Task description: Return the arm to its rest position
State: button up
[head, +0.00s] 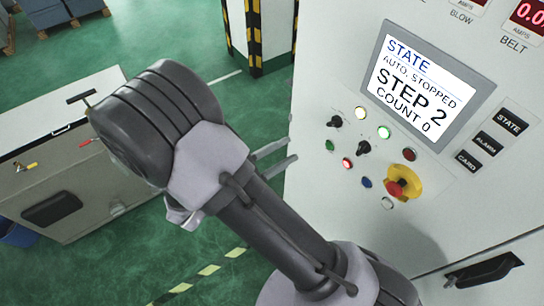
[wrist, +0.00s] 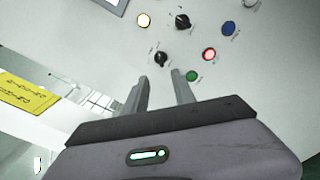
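My arm (head: 270,225) reaches up from the lower right in the head view, with its large dark joint at the upper left. My gripper (head: 290,150) shows partly behind the arm, its fingers pointing right towards the control panel. In the wrist view my gripper (wrist: 162,90) has its two fingers apart with nothing between them. The panel's knobs and buttons lie beyond the fingertips; a black knob (wrist: 162,58) and a green button (wrist: 192,76) are closest in the picture. I cannot tell the exact gap to the panel.
The white control cabinet (head: 310,200) fills the right, with a screen (head: 425,85) reading "AUTO. STOPPED, STEP 2" and a red emergency stop (head: 403,184). A grey cabinet (head: 90,190) stands left. A striped pillar (head: 258,35) stands behind. Green floor (head: 150,40) is open between them.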

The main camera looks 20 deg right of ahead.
jog(key=v, duration=0.4)
jog(key=shift+d, duration=0.1)
jog(key=s+d+f+m+g+y+b, duration=0.6)
jog(key=s+f+m+g+y+b, duration=0.2)
jog(key=s+m+y+b, duration=0.5)
jog(key=w+a+r+m+t+y+b, duration=0.1)
jog(key=w+a+m+t+y+b, duration=0.1)
jog(key=a+m+t+y+b, duration=0.2)
jog(key=a+t+y+b, duration=0.1)
jog(key=t+y+b, duration=0.1)
jog(key=t+b, duration=0.1)
jog(key=shift+a+r+t, duration=0.2)
jog(key=shift+r+t, duration=0.1)
jog(key=shift+r, duration=0.1)
jog(key=shift+w, duration=0.1)
dwell(0.7)
